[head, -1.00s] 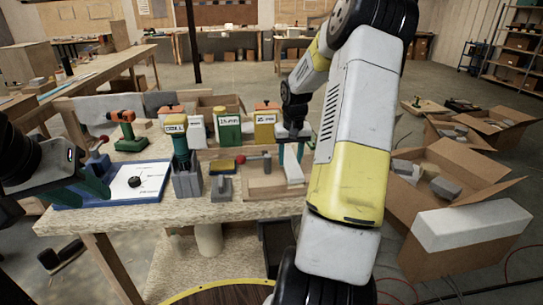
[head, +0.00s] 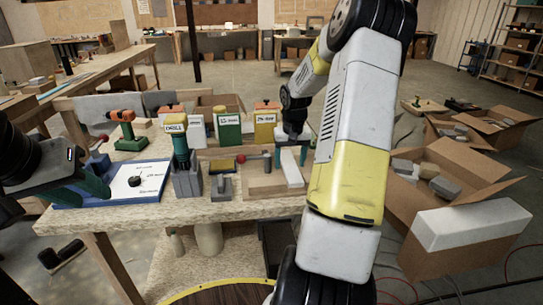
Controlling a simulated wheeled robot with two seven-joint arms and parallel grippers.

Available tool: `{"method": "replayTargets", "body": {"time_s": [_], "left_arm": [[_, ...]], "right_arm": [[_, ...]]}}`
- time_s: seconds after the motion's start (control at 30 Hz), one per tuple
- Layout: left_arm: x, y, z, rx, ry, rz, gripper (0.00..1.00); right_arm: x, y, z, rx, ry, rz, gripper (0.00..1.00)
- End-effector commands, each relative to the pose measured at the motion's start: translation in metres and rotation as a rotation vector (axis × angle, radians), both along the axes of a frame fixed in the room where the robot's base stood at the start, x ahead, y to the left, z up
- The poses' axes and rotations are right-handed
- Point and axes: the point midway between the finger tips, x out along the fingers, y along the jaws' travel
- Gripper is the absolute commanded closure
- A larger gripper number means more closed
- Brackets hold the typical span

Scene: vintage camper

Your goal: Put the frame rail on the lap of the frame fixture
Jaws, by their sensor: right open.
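The frame fixture (head: 262,188) is a pale wooden block assembly near the bench's front edge, in the middle of the head view. A light, whitish bar that looks like the frame rail (head: 292,172) lies along its right part, its far end hidden behind my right gripper. My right gripper (head: 291,157) points down over that far end, its teal fingers open and apart on either side. Whether the bar is fully seated cannot be told. My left gripper (head: 97,176) is at the left, over the edge of a blue-rimmed white board (head: 140,184); its finger gap is unclear.
Left of the fixture stand a grey holder (head: 187,182) with a green-and-yellow drill (head: 178,143) and a grey block (head: 222,187). Labelled boxes (head: 228,130) line up behind. An orange drill (head: 122,128) stands at the back left. Open cartons (head: 450,205) sit on the floor at right.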

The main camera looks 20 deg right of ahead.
Motion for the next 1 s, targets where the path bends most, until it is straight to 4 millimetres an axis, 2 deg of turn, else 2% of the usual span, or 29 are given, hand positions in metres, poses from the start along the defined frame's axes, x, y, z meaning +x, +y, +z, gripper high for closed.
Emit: {"method": "replayTargets", "body": {"time_s": [0.17,0.4,0.5,0.73,0.87,1.0], "left_arm": [[0.0,0.0,0.0,0.0,0.0,0.0,0.64],[0.0,0.0,0.0,0.0,0.0,0.0,0.64],[0.0,0.0,0.0,0.0,0.0,0.0,0.64],[0.0,0.0,0.0,0.0,0.0,0.0,0.64],[0.0,0.0,0.0,0.0,0.0,0.0,0.64],[0.0,0.0,0.0,0.0,0.0,0.0,0.64]], "right_arm": [[-0.003,0.0,0.03,-0.003,-0.004,0.0,0.33],[-0.011,0.002,0.081,-0.002,-0.005,-0.001,0.33],[-0.014,0.003,0.098,-0.003,-0.003,0.0,0.33],[-0.019,0.008,0.12,-0.004,-0.005,0.007,0.33],[-0.034,0.037,0.145,-0.02,-0.036,0.042,0.33],[-0.075,0.09,0.184,-0.037,-0.11,0.108,0.33]]}}
